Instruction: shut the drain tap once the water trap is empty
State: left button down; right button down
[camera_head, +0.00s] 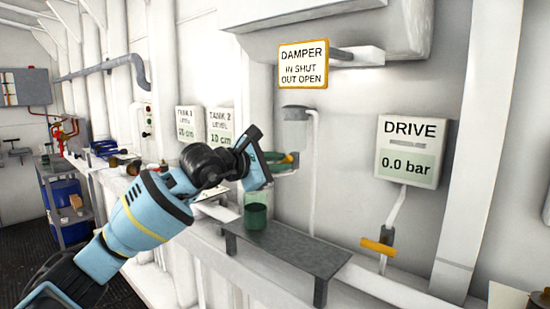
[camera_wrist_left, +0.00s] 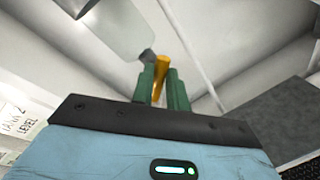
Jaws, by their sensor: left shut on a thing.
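The drain tap's yellow lever (camera_wrist_left: 161,70) lies between the green fingers of my left gripper (camera_wrist_left: 163,85) in the left wrist view, and the gripper is shut on it. In the head view the left gripper (camera_head: 282,160) is below the water trap (camera_head: 297,112), which has a grey cap and a pale bowl. I see no water in the bowl, but its lower end is partly hidden by the gripper. A clear jar with dark green contents (camera_head: 257,215) stands upright below the gripper. My right gripper is not in view.
The jar stands on a grey shelf (camera_head: 300,258). To the right, a DRIVE gauge (camera_head: 408,150) reads 0.0 bar above a yellow-handled valve (camera_head: 378,246). A DAMPER sign (camera_head: 303,64) hangs above. Tank level panels (camera_head: 220,127) are behind the arm. A cart (camera_head: 65,205) stands far left.

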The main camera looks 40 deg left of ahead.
pick_arm(q)
jog(key=m, duration=0.2)
jog(key=m+y, duration=0.1)
jog(key=m, duration=0.1)
jog(key=m+y, duration=0.1)
jog(key=m, duration=0.1)
jog(key=shift+d+f+m+p, duration=0.3)
jog(key=shift+f+m+p, duration=0.05)
jog(key=shift+f+m, duration=0.05)
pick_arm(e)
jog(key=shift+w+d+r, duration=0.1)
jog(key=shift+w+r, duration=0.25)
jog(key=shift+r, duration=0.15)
pick_arm(q)
jog(key=c, duration=1.4)
grip_release()
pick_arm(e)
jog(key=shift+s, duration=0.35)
